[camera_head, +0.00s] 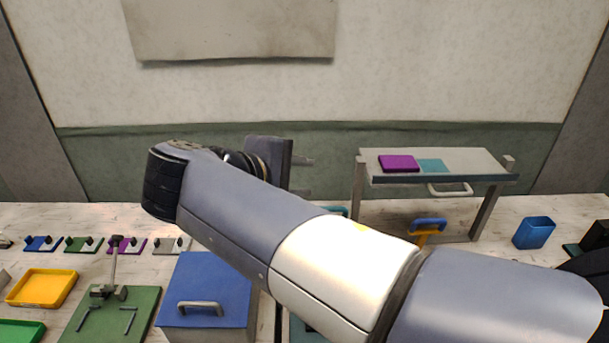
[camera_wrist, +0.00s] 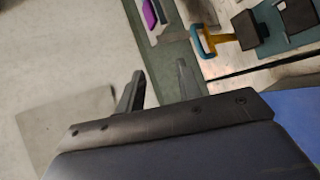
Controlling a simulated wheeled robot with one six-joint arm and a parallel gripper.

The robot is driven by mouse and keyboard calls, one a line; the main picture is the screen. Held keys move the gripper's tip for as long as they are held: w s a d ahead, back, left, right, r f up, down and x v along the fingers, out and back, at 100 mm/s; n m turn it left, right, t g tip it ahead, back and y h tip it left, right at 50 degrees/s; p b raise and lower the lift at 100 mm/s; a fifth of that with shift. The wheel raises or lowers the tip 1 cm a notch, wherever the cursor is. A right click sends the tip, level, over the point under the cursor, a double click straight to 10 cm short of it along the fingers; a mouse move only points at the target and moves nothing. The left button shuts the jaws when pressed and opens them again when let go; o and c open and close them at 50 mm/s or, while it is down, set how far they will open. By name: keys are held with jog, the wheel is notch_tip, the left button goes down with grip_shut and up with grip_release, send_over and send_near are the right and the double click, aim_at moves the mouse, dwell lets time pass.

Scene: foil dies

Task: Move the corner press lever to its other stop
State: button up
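A grey lever with a dark crosspiece on top (camera_head: 114,262) stands nearly upright on a green board (camera_head: 98,328) at the lower left of the head view. I take it for the corner press lever; its pivot is a small dark block, and two grey corner strips lie on the board in front. My gripper (camera_head: 306,175) is up and to the right of the lever, well apart from it, pointing right in the head view. In the wrist view, its two fingers (camera_wrist: 160,88) stand apart with nothing between them. The lever does not show in the wrist view.
A blue box with a grey handle (camera_head: 213,280) stands right of the board. Yellow (camera_head: 42,288) and green (camera_head: 20,332) trays lie left. A raised shelf (camera_head: 470,160) holds purple and teal pieces; a yellow tool with a blue handle (camera_head: 428,228) stands below. A blue bin (camera_head: 534,233) is farther right.

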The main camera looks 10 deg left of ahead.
jog(key=shift+s+a+r, duration=0.25)
jog(key=shift+s+r, duration=0.05)
jog(key=shift+r, duration=0.35)
jog(key=shift+s+a+r, duration=0.2)
jog(key=shift+s+r, duration=0.1)
jog(key=shift+r, duration=0.3)
